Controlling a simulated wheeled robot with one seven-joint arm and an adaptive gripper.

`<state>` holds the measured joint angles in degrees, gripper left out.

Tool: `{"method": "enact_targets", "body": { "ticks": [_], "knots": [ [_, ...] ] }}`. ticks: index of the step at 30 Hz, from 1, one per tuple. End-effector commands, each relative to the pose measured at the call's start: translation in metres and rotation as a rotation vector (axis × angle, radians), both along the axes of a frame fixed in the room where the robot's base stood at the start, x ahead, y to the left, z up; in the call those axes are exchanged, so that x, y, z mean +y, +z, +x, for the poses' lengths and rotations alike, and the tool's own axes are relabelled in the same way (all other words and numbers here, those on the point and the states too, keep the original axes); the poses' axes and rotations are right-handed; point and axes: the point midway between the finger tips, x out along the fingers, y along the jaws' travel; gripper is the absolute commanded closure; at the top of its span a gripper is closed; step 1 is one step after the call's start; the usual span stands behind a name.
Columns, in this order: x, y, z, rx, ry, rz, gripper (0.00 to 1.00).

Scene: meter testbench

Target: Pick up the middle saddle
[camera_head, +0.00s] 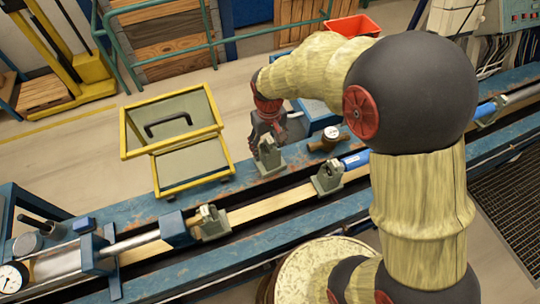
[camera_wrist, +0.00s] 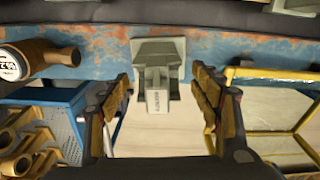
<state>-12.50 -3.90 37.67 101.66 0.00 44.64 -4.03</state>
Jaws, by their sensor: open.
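The middle saddle (camera_head: 269,157) stands on the far blue beam, directly below my gripper (camera_head: 267,126). The left saddle (camera_head: 211,224) and right saddle (camera_head: 328,179) stand on the bench's central track, nearer the camera. In the wrist view the middle saddle (camera_wrist: 158,80) sits upright on its base plate on the rusty blue beam. Its upright part lies between the two fingers of my gripper (camera_wrist: 163,84), which are spread with a gap on each side. I see no contact with the fingers.
A brass meter (camera_head: 329,139) lies on the far beam to the saddle's right; it also shows in the wrist view (camera_wrist: 38,60). A blue cart (camera_wrist: 62,100) with brass parts is near my gripper.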

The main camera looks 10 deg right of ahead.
Motion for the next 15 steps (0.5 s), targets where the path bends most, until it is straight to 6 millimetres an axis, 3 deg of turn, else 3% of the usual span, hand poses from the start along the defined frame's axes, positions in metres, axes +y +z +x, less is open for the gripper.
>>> {"method": "enact_targets", "body": {
  "ticks": [9, 15],
  "knots": [
    [-0.003, -0.04, -0.001, 0.0, -0.001, 0.0, 0.36],
    [-0.003, -0.048, -0.001, -0.001, -0.001, 0.0, 0.36]
  ]
}}
